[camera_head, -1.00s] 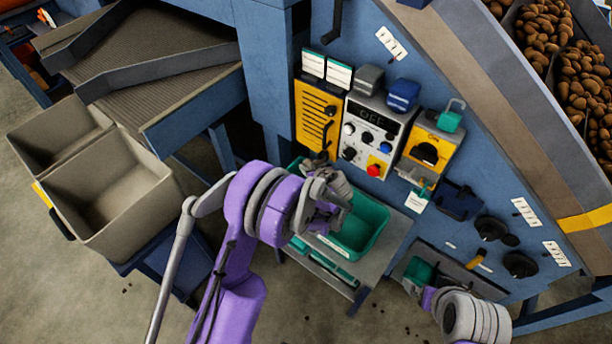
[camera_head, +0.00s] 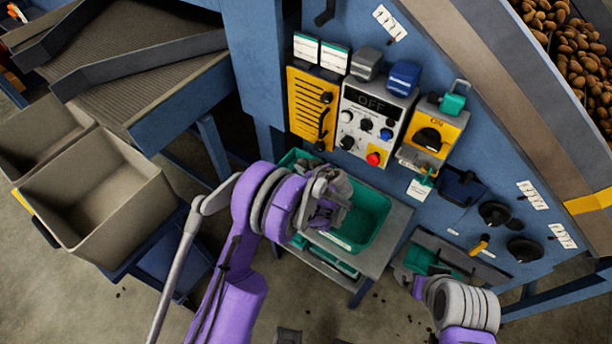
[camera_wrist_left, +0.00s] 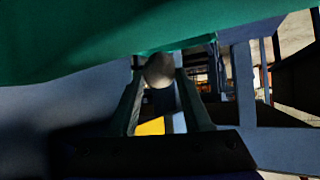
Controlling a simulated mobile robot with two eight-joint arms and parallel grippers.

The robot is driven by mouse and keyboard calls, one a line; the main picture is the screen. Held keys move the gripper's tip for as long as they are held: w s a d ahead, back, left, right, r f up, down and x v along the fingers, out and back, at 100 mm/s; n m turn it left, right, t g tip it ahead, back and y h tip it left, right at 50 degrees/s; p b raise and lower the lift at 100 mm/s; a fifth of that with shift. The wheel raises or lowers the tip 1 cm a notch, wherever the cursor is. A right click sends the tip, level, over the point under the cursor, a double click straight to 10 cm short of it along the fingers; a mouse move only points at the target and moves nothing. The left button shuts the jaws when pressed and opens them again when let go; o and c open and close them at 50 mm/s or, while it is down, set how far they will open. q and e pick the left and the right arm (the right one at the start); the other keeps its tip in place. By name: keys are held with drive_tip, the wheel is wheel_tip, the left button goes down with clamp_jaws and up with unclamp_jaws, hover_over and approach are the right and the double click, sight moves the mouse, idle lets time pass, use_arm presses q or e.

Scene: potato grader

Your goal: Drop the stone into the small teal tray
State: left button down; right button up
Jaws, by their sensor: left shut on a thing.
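My left gripper (camera_head: 328,200) is over the left part of a teal tray (camera_head: 372,222) on a grey stand. In the left wrist view it is shut on a round grey-brown stone (camera_wrist_left: 160,70), held between the fingertips. A teal surface (camera_wrist_left: 90,50) fills the top of that view, close to the stone. In the head view the gripper hides the stone. A smaller teal tray (camera_head: 418,262) sits in a grey holder at the lower right. My right gripper (camera_head: 417,288) is just below it, and its jaws are too small to read.
A control panel (camera_head: 370,122) with knobs and a red button is on the blue machine wall above the tray. More teal trays (camera_head: 335,262) lie on the stand's lower shelf. Beige bins (camera_head: 95,195) stand at the left. Black knobs (camera_head: 523,250) stick out at the right.

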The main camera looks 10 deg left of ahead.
use_arm(q)
drive_tip(key=shift+c, duration=1.3)
unclamp_jaws()
drive_tip(key=shift+d, duration=0.1)
drive_tip(key=v, duration=1.1)
drive_tip(key=shift+b, duration=0.3)
drive_tip(key=s+a+r+m+g+h, duration=0.35)
drive_tip(key=s+a+r, duration=0.45)
drive_tip(key=s+r, duration=0.3)
drive_tip(key=s+r+m+h+p, duration=0.1)
drive_tip(key=s+m+h, duration=0.3)
drive_tip(key=s, duration=1.3)
drive_tip(key=shift+d+m+t, duration=0.15)
drive_tip(key=shift+m+t, duration=0.2)
drive_tip(key=shift+m, duration=0.2)
